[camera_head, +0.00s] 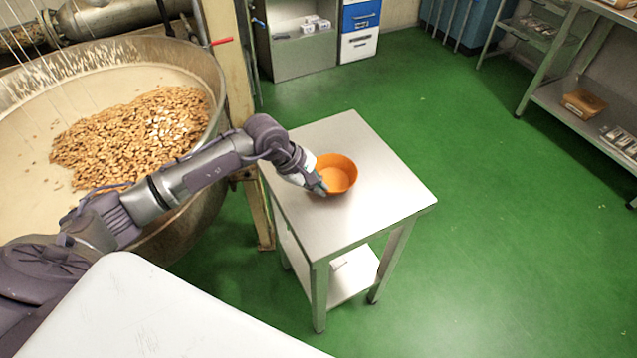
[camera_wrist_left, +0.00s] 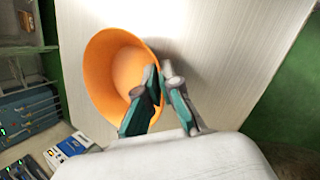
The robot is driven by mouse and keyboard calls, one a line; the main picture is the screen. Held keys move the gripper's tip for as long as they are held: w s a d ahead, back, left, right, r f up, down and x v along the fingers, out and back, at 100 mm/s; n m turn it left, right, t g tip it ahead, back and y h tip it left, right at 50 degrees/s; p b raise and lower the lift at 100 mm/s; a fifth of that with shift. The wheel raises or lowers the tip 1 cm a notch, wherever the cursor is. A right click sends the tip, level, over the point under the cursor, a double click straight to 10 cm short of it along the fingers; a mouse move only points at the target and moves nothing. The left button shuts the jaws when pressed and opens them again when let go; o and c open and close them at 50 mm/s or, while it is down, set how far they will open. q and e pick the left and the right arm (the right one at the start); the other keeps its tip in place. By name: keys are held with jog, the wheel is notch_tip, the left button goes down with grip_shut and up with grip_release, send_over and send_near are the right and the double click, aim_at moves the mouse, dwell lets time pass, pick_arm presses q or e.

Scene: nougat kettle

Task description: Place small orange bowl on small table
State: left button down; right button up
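The small orange bowl (camera_head: 338,171) is upright at the small metal table (camera_head: 375,213), over the middle of its top. It looks to be on or just above the surface; I cannot tell which. My left gripper (camera_head: 322,188) is at the bowl's near left rim. In the left wrist view, the bowl (camera_wrist_left: 112,75) has its rim between the two close fingertips of my left gripper (camera_wrist_left: 158,75), one inside and one outside. The fingers look shut on the rim. My right gripper is not in view.
A large kettle (camera_head: 215,75) with nuts stands left of the table, beside a beige post (camera_head: 232,60). The table's top is otherwise bare, with a lower shelf (camera_head: 352,275). Metal shelves (camera_head: 550,95) stand at the right. Green floor (camera_head: 480,200) is open between.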

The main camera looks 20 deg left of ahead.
pick_arm(q)
jog(key=c, duration=1.8)
grip_release()
jog(key=shift+f, duration=0.15)
jog(key=o, duration=0.5)
jog(key=shift+r, duration=0.2)
jog(key=b+v, duration=0.2)
jog(key=v, duration=1)
